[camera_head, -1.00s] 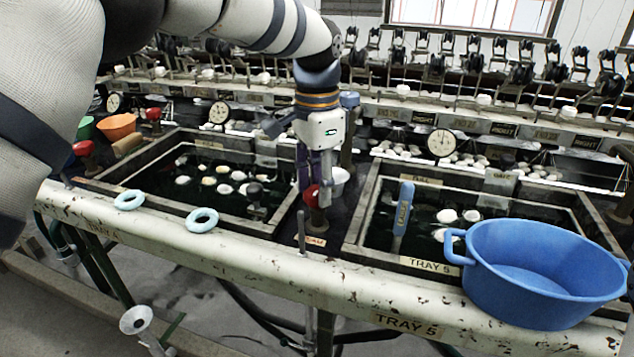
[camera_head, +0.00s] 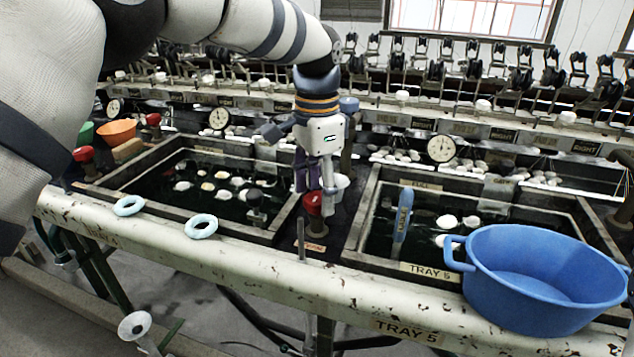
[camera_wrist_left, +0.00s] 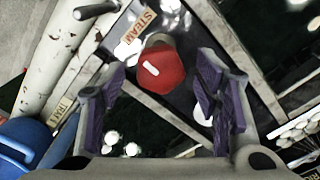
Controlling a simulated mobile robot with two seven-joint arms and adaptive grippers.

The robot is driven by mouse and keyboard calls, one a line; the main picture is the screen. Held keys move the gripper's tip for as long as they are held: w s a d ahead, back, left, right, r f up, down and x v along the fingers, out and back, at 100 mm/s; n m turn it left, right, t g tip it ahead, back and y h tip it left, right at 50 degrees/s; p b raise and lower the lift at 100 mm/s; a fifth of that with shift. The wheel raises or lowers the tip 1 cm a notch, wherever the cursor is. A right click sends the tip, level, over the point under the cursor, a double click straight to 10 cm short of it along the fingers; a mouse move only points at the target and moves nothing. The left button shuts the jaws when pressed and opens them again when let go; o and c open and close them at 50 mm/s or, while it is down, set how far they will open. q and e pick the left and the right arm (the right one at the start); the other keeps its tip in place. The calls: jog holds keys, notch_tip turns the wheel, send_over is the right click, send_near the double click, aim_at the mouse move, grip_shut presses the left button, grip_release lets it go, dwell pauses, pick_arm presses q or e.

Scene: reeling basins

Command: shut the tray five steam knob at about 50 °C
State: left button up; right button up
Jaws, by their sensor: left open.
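The red steam knob (camera_head: 314,203) stands on the dark divider between two basins, to the left of the tray five basin (camera_head: 380,207). My left gripper (camera_head: 318,188) is right above and around it in the head view and hides part of it. In the left wrist view the red knob (camera_wrist_left: 161,68), with a white mark on its top, lies beyond and between the open purple-padded fingers (camera_wrist_left: 160,105). I cannot tell whether they touch it. A STEAM label (camera_wrist_left: 138,27) is beside it. The round dial (camera_head: 441,148) behind tray five is too small to read. My right gripper is not in view.
A blue tub (camera_head: 545,262) stands on the front ledge at right, by a blue-handled gauge (camera_head: 402,214). Two pale blue rings (camera_head: 201,226) lie on the ledge at left. A thin upright rod (camera_head: 301,240) stands in front of the knob.

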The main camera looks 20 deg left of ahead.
aim_at(317, 196)
pick_arm(q)
notch_tip(317, 196, up, 12)
dwell(1.1)
